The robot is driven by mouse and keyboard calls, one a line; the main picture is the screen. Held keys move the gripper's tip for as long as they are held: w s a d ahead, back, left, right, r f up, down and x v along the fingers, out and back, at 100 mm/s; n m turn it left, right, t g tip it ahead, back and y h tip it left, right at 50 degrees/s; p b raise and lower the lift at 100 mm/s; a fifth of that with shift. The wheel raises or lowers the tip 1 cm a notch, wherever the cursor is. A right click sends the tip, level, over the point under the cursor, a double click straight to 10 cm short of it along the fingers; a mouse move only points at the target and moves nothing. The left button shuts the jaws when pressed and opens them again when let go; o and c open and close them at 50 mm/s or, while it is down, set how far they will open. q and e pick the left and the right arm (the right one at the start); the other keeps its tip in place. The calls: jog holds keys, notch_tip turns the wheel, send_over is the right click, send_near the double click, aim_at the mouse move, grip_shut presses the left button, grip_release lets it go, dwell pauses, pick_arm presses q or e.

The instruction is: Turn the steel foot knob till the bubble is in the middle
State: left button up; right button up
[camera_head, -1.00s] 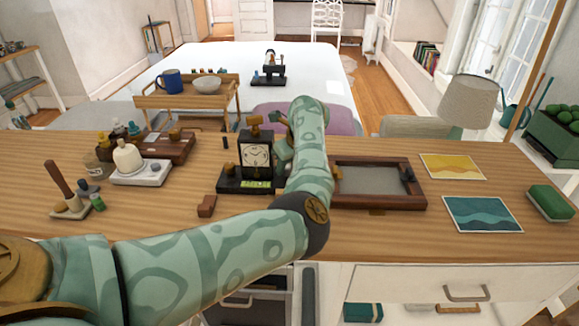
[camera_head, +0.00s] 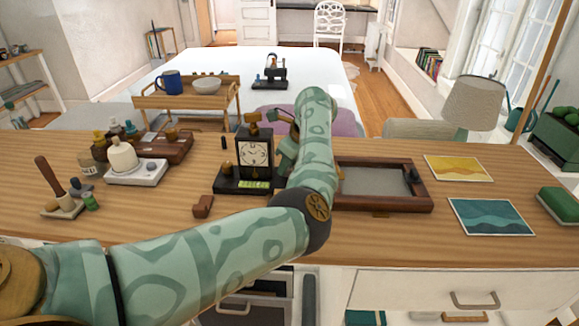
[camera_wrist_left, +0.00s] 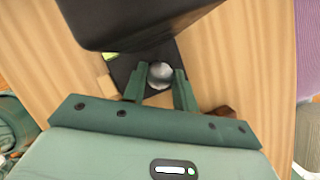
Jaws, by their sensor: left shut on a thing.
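A black clock (camera_head: 255,153) with a pale dial stands on a dark base (camera_head: 228,186) in the middle of the desk. A yellow-green level vial (camera_head: 254,184) is on the front of the base; its bubble is too small to place. The vial's edge also shows in the left wrist view (camera_wrist_left: 111,57). The round steel foot knob (camera_wrist_left: 160,75) is at the base's end, hidden behind my arm in the head view. My left gripper (camera_wrist_left: 159,86) has its two green fingers on either side of the knob and is shut on it. My right gripper is not in view.
A reddish-brown block (camera_head: 202,206) lies in front of the base. A wooden-framed tray (camera_head: 425,199) lies right of my arm. A white stand (camera_head: 135,177) with a cream bottle is to the left. The front of the desk is mostly clear.

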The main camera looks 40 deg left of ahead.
pick_arm(q)
jog(key=o, duration=0.7)
